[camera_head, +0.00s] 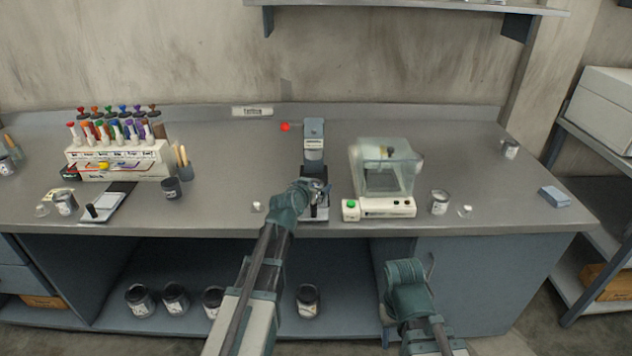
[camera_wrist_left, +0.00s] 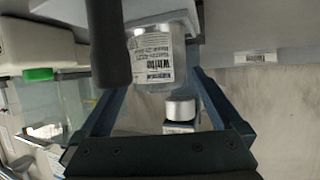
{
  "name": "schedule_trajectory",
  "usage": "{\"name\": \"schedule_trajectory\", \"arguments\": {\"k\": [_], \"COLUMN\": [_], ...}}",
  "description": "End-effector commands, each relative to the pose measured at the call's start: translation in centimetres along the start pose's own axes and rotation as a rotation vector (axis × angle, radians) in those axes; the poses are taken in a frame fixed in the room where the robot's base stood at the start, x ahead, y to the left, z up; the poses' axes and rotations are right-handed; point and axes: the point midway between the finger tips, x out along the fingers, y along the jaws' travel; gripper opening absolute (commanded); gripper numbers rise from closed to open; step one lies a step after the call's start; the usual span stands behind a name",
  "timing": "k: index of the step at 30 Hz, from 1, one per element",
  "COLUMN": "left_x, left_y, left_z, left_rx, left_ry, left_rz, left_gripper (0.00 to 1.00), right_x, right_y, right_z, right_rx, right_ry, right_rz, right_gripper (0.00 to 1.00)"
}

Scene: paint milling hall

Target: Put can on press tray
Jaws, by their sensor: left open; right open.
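The press (camera_head: 313,150) stands near the middle of the bench, its ram above a small base. My left gripper (camera_head: 318,190) is at the front of the press and hides much of the tray area in the head view. In the left wrist view, a labelled metal can (camera_wrist_left: 160,58) sits between the spread fingers of my left gripper (camera_wrist_left: 158,72). The press's silver ram (camera_wrist_left: 180,108) shows close to the can. The can's contact with the press tray is not clear. My right gripper (camera_head: 431,264) is open and empty, low in front of the bench.
A clear-covered machine (camera_head: 385,170) with a green button is right of the press. A can (camera_head: 439,202) stands beside it. A rack of coloured tools (camera_head: 120,155) and a dark cup (camera_head: 171,188) are at left. Several cans sit on the lower shelf.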

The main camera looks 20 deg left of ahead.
Motion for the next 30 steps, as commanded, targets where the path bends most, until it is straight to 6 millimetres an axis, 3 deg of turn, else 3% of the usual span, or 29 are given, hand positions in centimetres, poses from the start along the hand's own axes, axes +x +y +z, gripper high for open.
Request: {"name": "schedule_trajectory", "arguments": {"k": [1,6,12,30], "left_x": [-1.6,-5.3,-8.4,-8.8], "left_y": [0.1,0.1,0.0,0.0], "left_z": [-0.2,-0.2,-0.1,0.0], "left_rx": [0.0,0.0,0.0,0.001], "left_ry": [0.0,0.0,-0.001,0.0], "left_rz": [-0.001,-0.001,-0.001,0.0], "left_gripper": [1.0,1.0,1.0,1.0], "right_x": [-0.8,-2.2,-3.3,-3.3], "right_y": [0.1,0.2,0.3,0.3], "right_z": [0.1,0.1,0.2,0.2], "right_rx": [0.0,0.0,0.0,0.0], "right_ry": [0.0,0.0,0.0,0.0], "right_rz": [0.0,0.0,0.0,0.0], "right_gripper": [0.5,0.5,0.5,0.5]}}
